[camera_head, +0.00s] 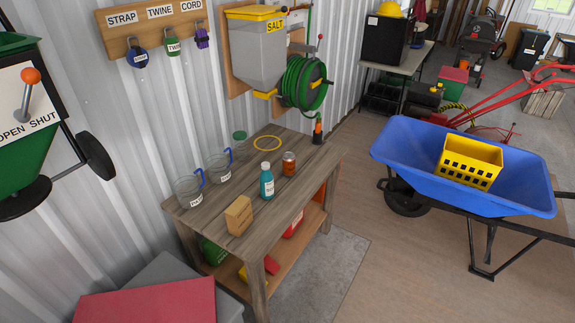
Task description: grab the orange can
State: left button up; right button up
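The orange can (289,164) stands upright on the wooden workbench (287,197), toward its right end. It is small, with an orange body and a darker band. Nothing covers the can in this view. Neither of my grippers is in view.
Clear jugs (189,190) with blue handles, a green-lidded jar (240,146) and a wooden block (239,215) share the bench. A blue wheelbarrow (415,152) holding a yellow crate (470,162) stands to the right. Floor (390,270) is clear between bench and wheelbarrow.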

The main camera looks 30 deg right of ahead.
aim_at(289, 157)
jog(key=z, duration=0.25)
jog(key=i+l+z, duration=0.25)
jog(key=z, duration=0.2)
jog(key=i+l+z, duration=0.3)
jog(key=z, duration=0.2)
